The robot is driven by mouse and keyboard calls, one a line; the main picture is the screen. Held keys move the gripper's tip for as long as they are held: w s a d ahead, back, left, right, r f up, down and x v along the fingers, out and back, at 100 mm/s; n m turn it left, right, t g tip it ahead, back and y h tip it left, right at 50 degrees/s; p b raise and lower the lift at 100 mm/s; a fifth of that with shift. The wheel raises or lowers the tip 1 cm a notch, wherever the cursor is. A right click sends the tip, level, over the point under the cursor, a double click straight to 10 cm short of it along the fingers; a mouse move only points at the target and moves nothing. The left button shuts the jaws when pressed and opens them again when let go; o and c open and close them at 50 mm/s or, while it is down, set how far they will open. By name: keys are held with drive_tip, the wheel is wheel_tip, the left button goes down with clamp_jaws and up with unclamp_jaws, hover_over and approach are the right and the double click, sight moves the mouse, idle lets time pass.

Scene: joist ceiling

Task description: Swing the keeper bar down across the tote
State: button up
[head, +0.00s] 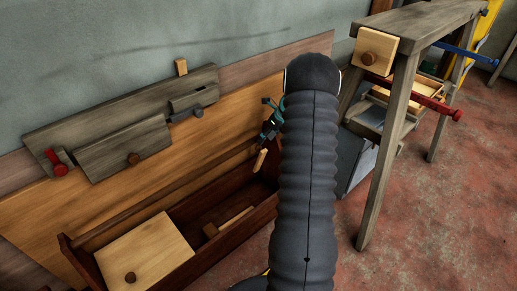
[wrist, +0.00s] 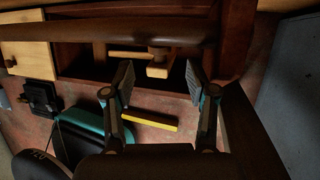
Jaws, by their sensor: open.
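The tote (head: 232,258) is a dark brown open wooden box with a round carrying rail, low against the wall. It also shows across the top of the wrist view (wrist: 85,66). A mallet (head: 228,222) lies inside, and a pale panel with a knob (head: 145,255) covers its left end. My gripper (head: 267,118) is open and empty above the tote's right part; its fingers (wrist: 158,82) show apart in the wrist view. A small pale wooden piece (head: 259,160) shows just below it. I cannot tell for sure which piece is the keeper bar.
Grey boards (head: 125,150) with a dark knob and a red knob (head: 60,169) are fixed on the wall at left. A grey wooden trestle (head: 385,165) with red and blue bars stands at right. The red floor (head: 430,235) is clear at front right.

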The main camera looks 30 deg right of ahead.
sight(260, 147)
drive_tip(key=x, duration=0.6)
drive_tip(key=shift+b, duration=0.3)
clamp_jaws()
drive_tip(key=shift+a, duration=0.55)
drive_tip(key=shift+d, duration=0.35)
drive_tip(key=shift+s, duration=0.1)
